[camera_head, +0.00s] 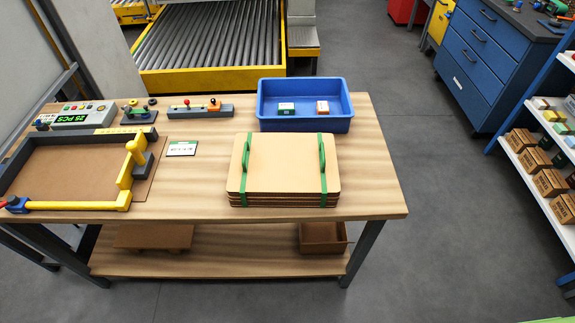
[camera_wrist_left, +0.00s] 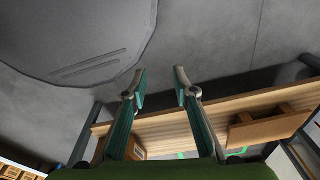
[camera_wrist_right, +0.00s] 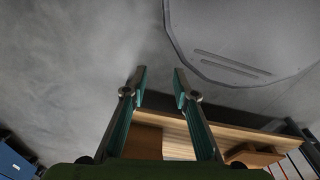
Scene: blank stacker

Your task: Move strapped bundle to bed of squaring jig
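The strapped bundle (camera_head: 284,165) is a stack of tan boards held by two green straps with raised loops, lying flat on the wooden table (camera_head: 375,175) right of its middle. The squaring jig (camera_head: 68,205) is at the table's left, with yellow rails and a bare brown bed (camera_head: 75,174). Neither gripper shows in the head view. In the left wrist view my left gripper (camera_wrist_left: 160,76) is open and empty, with floor and the table's lower shelf beyond. In the right wrist view my right gripper (camera_wrist_right: 160,78) is open and empty. Both are apart from the bundle.
A blue bin (camera_head: 305,104) with two small boxes stands behind the bundle. A white label card (camera_head: 182,148) lies between jig and bundle. A grey panel (camera_head: 75,115) and a tool rail (camera_head: 199,111) line the back. A roller conveyor (camera_head: 210,45) is beyond.

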